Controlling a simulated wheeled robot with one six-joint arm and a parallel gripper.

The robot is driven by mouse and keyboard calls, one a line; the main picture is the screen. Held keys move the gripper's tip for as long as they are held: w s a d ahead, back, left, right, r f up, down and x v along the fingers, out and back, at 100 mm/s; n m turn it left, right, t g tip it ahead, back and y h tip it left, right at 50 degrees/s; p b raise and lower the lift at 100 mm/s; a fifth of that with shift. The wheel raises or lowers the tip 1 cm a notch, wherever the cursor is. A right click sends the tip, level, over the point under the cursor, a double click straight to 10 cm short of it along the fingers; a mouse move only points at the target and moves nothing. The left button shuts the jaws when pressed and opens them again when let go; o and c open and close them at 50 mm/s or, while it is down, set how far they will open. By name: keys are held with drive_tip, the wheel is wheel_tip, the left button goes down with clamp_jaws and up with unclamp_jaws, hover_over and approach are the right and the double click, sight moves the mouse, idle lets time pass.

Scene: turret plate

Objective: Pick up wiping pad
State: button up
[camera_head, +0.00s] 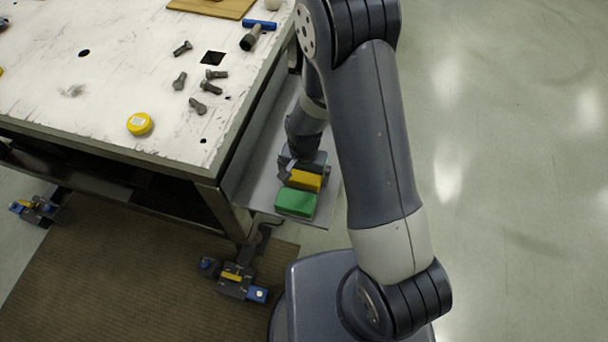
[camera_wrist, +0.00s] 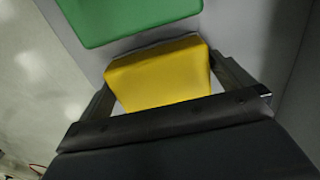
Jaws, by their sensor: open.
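The likely wiping pad is a yellow block (camera_head: 304,180) on a narrow grey side shelf (camera_head: 262,168) beside the table. A green block (camera_head: 296,202) lies close to it on the same shelf, and which of the two is meant I cannot tell. My gripper (camera_head: 300,168) is down at the yellow block. In the wrist view, the yellow block (camera_wrist: 160,76) sits between the fingers of my gripper (camera_wrist: 165,88), one at each side. The jaws are open, and contact with the block cannot be told. The green block (camera_wrist: 135,14) shows beyond it.
A brown mat (camera_head: 130,270) and clamp-like fittings (camera_head: 238,280) lie below. The floor to the right is clear.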

sight(304, 173)
drive_tip(key=shift+c, duration=0.4)
drive_tip(key=c, duration=0.6)
drive_tip(key=shift+r, duration=0.15)
drive_tip(key=shift+c, duration=0.2)
drive_tip(key=shift+r+b, duration=0.45)
drive_tip(key=shift+r, duration=4.45)
